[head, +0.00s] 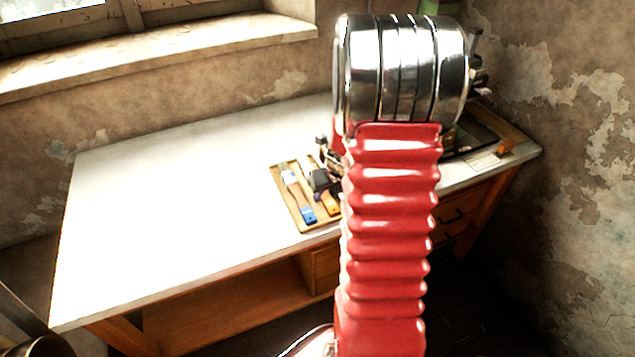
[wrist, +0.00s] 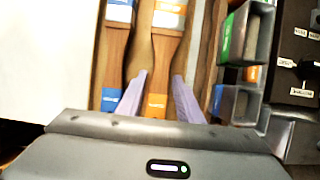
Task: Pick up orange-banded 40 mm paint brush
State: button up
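The orange-banded paint brush (wrist: 158,56) lies with its wooden handle running down the wrist view, a white and orange band at the top and an orange handle end at the bottom. My gripper (wrist: 161,75) is open, with one pale purple finger on each side of that handle. I cannot tell whether the fingers touch it. In the head view the brush's orange end (head: 333,208) shows beside my red arm, which hides much of the area. The bristles are outside the wrist view.
A blue-banded brush (wrist: 113,52) lies close to the left of my left finger. Grey bins (wrist: 248,38) and a dark labelled case (wrist: 298,65) stand to the right. The brushes lie on a wooden tray (head: 280,181) on a white bench (head: 170,190), bare on its left.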

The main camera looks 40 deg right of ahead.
jog(key=shift+c, duration=0.5)
grip_shut()
